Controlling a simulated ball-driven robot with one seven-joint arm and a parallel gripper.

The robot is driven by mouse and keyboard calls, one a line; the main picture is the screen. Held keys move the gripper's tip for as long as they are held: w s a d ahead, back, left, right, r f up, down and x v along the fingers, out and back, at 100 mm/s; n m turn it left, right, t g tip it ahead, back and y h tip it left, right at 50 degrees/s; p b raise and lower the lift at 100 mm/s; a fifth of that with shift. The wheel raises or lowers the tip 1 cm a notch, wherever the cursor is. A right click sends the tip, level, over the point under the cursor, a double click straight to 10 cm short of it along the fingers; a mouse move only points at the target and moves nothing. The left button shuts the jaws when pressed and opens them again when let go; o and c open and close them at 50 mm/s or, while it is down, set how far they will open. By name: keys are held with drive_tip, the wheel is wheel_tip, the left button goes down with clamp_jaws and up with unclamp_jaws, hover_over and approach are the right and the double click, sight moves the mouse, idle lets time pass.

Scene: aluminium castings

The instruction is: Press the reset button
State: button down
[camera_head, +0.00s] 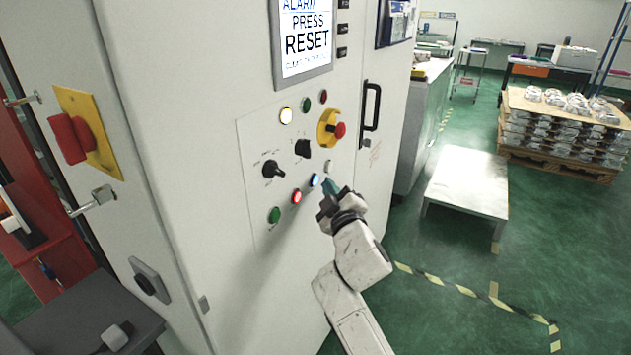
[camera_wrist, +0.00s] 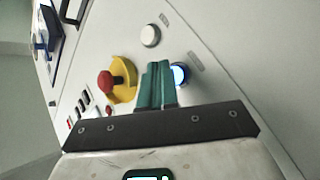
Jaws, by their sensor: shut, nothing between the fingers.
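The control panel (camera_head: 257,155) is on the front of a pale cabinet. A lit blue button (camera_head: 314,180) sits in its lower row, with a red button (camera_head: 297,196) to its left and a white button (camera_head: 328,166) to its right. Labels are too small to read, so I cannot tell which is marked reset. My gripper (camera_head: 328,184) is shut and empty, its teal fingertips just right of the blue button. In the wrist view the fingertips (camera_wrist: 158,70) partly cover the blue button (camera_wrist: 180,74); the white button (camera_wrist: 150,36) is beyond them. I cannot tell whether they touch the panel.
A screen (camera_head: 305,38) reads "ALARM PRESS RESET". A red emergency stop on a yellow base (camera_head: 330,129) stands out above the white button, and a black door handle (camera_head: 371,106) is to its right. A low metal table (camera_head: 466,182) stands at right, with green floor around it.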

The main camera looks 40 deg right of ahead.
drive_tip(key=shift+w, duration=0.1)
drive_tip(key=shift+w+a+b, duration=0.15)
drive_tip(key=shift+w+b, duration=0.15)
drive_tip(key=shift+b, duration=0.05)
drive_tip(key=shift+w+a+b, duration=0.2)
drive_tip(key=shift+w+b, duration=0.15)
drive_tip(key=shift+w, duration=0.05)
idle(0.8)
drive_tip(key=shift+s+d, duration=0.1)
drive_tip(key=shift+s, duration=0.05)
drive_tip(key=shift+s+d+p, duration=0.2)
drive_tip(key=shift+s+p, duration=0.4)
drive_tip(key=shift+s, duration=0.05)
drive_tip(key=s+p, duration=0.1)
drive_tip(key=s+d+p, duration=0.1)
drive_tip(key=s, duration=0.1)
drive_tip(key=s+p, duration=0.1)
drive_tip(key=p, duration=0.1)
drive_tip(key=shift+s+d, duration=0.35)
